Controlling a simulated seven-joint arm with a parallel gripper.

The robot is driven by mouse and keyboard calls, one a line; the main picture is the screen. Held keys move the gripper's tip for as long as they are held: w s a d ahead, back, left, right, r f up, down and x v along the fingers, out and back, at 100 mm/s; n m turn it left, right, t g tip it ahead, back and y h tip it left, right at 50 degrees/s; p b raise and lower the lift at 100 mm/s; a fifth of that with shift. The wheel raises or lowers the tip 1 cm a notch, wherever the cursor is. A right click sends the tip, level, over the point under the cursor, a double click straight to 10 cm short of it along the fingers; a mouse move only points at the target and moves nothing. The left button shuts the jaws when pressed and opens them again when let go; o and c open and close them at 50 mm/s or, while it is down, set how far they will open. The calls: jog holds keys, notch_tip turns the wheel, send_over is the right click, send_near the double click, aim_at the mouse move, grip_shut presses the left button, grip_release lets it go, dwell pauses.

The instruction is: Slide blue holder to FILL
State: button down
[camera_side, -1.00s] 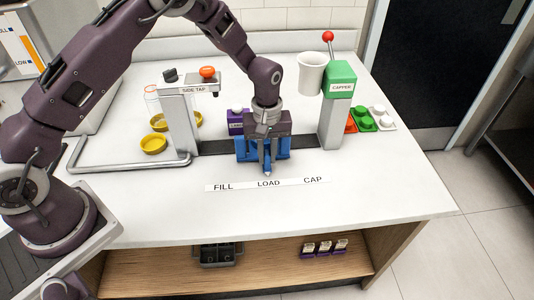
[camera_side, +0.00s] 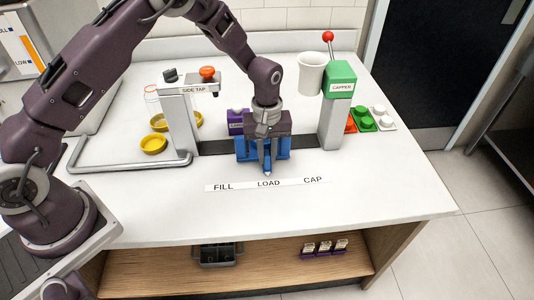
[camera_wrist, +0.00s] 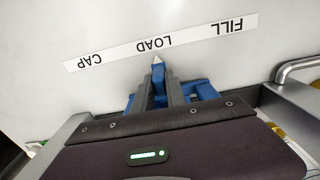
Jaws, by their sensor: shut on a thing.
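The blue holder (camera_side: 243,150) sits on the dark rail (camera_side: 216,147) between the side tap and the capper. Its pointer is at the LOAD mark on the white label strip (camera_side: 240,185). My gripper (camera_side: 267,165) is down over the holder and shut on its front part. In the wrist view, the fingers (camera_wrist: 159,85) close around a blue piece of the holder (camera_wrist: 205,90), with the pale pointer tip just below the word LOAD. FILL is at the left of the strip in the side view. My gripper hides much of the holder.
The green capper (camera_side: 340,85) stands to the right. A purple labelled block (camera_side: 237,121) is behind the holder. Yellow dishes (camera_side: 153,143) lie left. The front counter is clear.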

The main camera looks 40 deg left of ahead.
jog(key=s+a, duration=0.8)
jog(key=a, duration=0.1)
jog(key=shift+s, duration=0.4)
jog(key=c, duration=1.4)
grip_release()
jog(key=shift+o, duration=0.2)
notch_tip(320, 180, up, 7)
jog(key=shift+r, duration=0.1)
